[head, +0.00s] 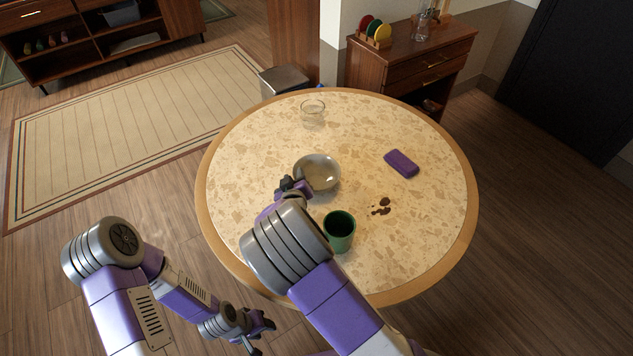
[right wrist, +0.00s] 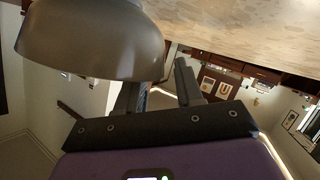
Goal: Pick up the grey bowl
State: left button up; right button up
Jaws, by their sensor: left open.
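The grey bowl (head: 320,172) sits upright on the round table, near its middle. In the right wrist view the bowl (right wrist: 90,42) fills the upper left and hides part of one finger. My right gripper (head: 294,185) is at the bowl's left rim in the head view. Its fingers stand apart in the right wrist view (right wrist: 160,92); I cannot tell whether the rim lies between them or touches them. My left gripper (head: 260,333) is open and empty, low beside the table's front left edge.
On the round table (head: 232,192), a green cup (head: 339,230) stands close in front of the bowl. A clear glass bowl (head: 313,111) is behind, a purple sponge (head: 401,163) to the right, and a brown spill (head: 381,206) at front right. The table's left side is clear.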

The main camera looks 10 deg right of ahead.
jog(key=shift+x, duration=0.85)
jog(key=shift+r, duration=0.1)
jog(key=shift+c, duration=0.3)
grip_shut()
